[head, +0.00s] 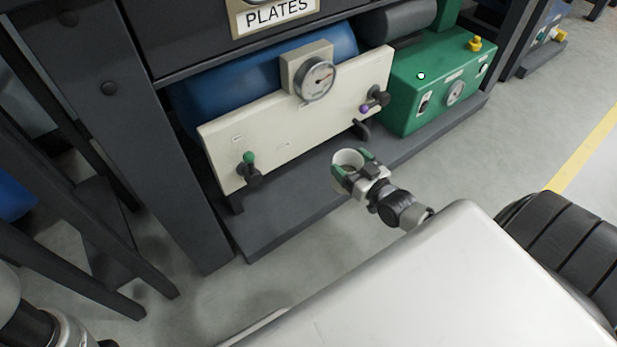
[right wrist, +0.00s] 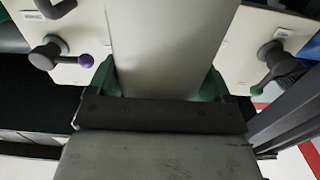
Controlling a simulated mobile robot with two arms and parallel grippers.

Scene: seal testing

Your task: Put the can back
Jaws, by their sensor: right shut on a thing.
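The can (head: 347,156) is a pale, off-white cylinder with a round opening or recessed end facing up in the head view. My right gripper (head: 356,167) is shut on it, with a green finger pad on each side. The can is in front of the cream panel, over the dark base shelf in the picture; I cannot tell its exact height. In the right wrist view the can (right wrist: 168,45) fills the middle between the green fingers (right wrist: 160,84). My left gripper is not in view; only part of my left arm shows at the lower left.
A cream panel (head: 290,130) with a gauge (head: 317,78) and two valve handles (head: 250,168) (head: 374,99) stands on the dark shelf (head: 290,205). A green box (head: 440,85) stands to its right. Dark frame posts (head: 135,120) rise at left. Shelf space before the panel looks clear.

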